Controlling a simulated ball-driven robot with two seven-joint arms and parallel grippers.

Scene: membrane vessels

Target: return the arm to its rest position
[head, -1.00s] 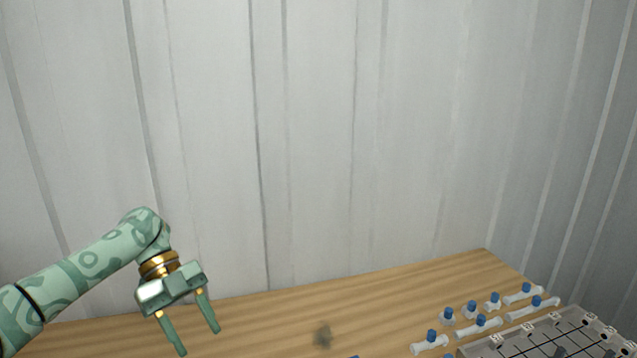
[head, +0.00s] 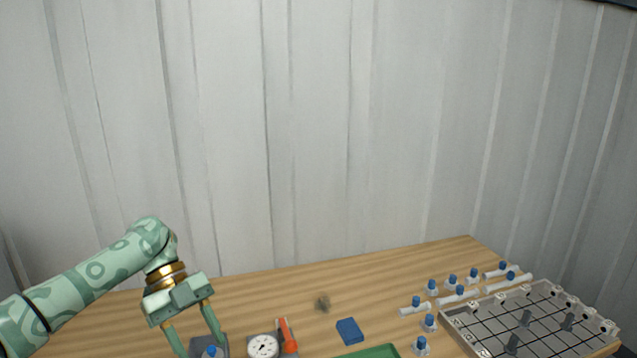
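My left arm comes in from the left, with a patterned green link and a gold wrist ring. My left gripper (head: 194,338) points down above the left part of the wooden table (head: 390,282). Its two green fingers stand apart, and I see nothing between them at their visible part. The fingertips are close to a dark grey block with a blue cap (head: 211,351) in the picture; I cannot tell whether they touch it. My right gripper and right arm are not in view.
A round dial gauge (head: 263,346), an orange-red tool (head: 287,336), a blue block (head: 349,331) and a green tray (head: 372,351) lie along the front. Several white fittings with blue caps (head: 459,295) stand right, beside a gridded grey tray (head: 480,330). The table's back middle is clear.

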